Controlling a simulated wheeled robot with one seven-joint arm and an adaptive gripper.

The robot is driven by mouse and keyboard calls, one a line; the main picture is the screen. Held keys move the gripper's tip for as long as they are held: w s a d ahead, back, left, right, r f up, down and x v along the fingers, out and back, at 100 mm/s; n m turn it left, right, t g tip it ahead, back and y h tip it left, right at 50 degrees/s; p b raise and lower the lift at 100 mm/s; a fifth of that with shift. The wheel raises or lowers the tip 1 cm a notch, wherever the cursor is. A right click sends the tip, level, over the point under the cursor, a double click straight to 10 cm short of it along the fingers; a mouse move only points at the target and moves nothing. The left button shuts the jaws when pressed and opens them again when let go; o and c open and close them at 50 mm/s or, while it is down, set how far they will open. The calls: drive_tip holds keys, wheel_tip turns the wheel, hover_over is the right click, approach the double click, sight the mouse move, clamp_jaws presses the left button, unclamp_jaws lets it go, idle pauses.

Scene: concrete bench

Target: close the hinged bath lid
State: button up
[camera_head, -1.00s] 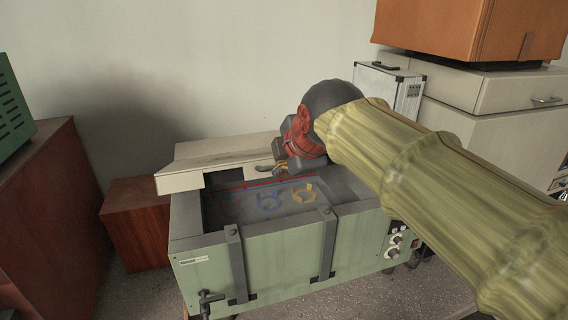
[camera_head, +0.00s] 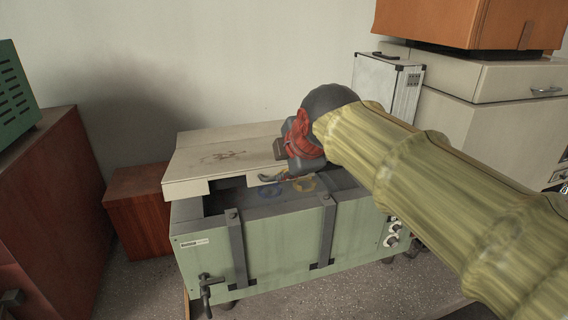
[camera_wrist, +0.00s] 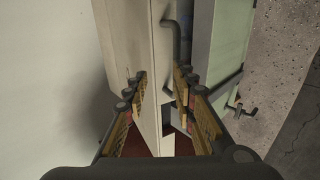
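The bath (camera_head: 280,232) is a pale green box with two dark straps on its front. Its cream hinged lid (camera_head: 215,157), with a brown stain on top, slopes over the rear of the opening. Its front edge is raised, and blue and yellow marks show inside below it. My gripper (camera_head: 283,173) is at the lid's front edge, right of its middle, partly hidden by my wrist. In the wrist view my gripper (camera_wrist: 162,82) has its fingers apart, with the lid (camera_wrist: 148,60) beyond and between them. A dark bar handle (camera_wrist: 176,50) lies just past the fingertips; contact is unclear.
A valve (camera_head: 207,285) sticks out at the bath's lower left front. Knobs (camera_head: 392,234) are at its right end. Reddish-brown cabinets (camera_head: 45,185) stand left, and a silver case (camera_head: 385,92) and cream drawers (camera_head: 510,85) stand right. A wall is behind.

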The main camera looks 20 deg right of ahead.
drive_tip(key=v, duration=1.2)
drive_tip(key=shift+f, duration=0.1)
